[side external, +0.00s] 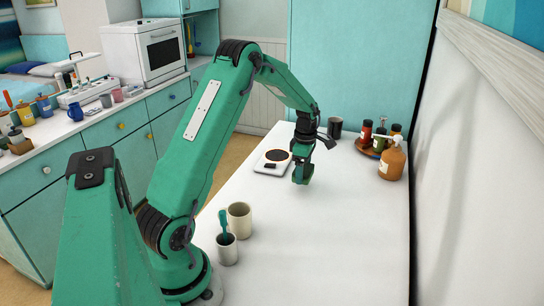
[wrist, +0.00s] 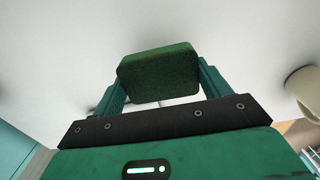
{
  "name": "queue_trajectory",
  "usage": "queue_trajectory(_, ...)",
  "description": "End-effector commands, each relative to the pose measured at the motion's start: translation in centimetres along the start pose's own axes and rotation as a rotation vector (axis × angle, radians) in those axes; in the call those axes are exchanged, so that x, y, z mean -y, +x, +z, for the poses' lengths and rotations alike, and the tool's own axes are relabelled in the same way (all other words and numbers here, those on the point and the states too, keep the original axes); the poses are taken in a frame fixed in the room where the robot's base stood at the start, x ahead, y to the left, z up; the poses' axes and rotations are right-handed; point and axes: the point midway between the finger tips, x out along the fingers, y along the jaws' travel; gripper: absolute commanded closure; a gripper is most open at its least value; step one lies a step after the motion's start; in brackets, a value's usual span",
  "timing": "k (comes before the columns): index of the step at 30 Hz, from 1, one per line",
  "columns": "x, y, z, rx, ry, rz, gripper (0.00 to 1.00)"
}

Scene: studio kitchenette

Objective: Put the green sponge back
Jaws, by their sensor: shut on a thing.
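The green sponge (wrist: 158,72) is a dark green block with rounded corners, held between the two fingers of my gripper (wrist: 160,85) in the wrist view. In the side external view my gripper (side external: 302,168) points down over the white table, just right of the small kitchen scale. The sponge (side external: 304,180) shows there as a small green patch at the fingertips. It is low over the table; I cannot tell whether it touches the surface.
The white scale (side external: 263,169) has a dark round plate. A dark cup (side external: 335,127), a tray of bottles (side external: 368,150) and an amber pump bottle (side external: 392,162) stand behind. A cream mug (side external: 240,218) and a cup (side external: 228,254) holding a teal-handled thing stand nearer. The table's right front is clear.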

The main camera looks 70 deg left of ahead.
Motion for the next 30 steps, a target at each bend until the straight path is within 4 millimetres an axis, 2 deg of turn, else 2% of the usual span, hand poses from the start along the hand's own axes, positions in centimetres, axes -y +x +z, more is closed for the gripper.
queue_trajectory(12, 0.1, 3.8, 0.0, -0.001, 0.000, -0.002, 0.45)
queue_trajectory(26, 0.1, 4.3, 0.0, 0.000, 0.000, -0.002, 0.45)
queue_trajectory(27, 0.1, 4.2, 0.0, 0.000, 0.000, -0.001, 0.16)
queue_trajectory(29, 0.1, 4.2, 0.0, 0.000, 0.000, -0.001, 0.04)
queue_trajectory(30, 0.1, 4.2, 0.0, 0.000, 0.000, -0.001, 0.02)
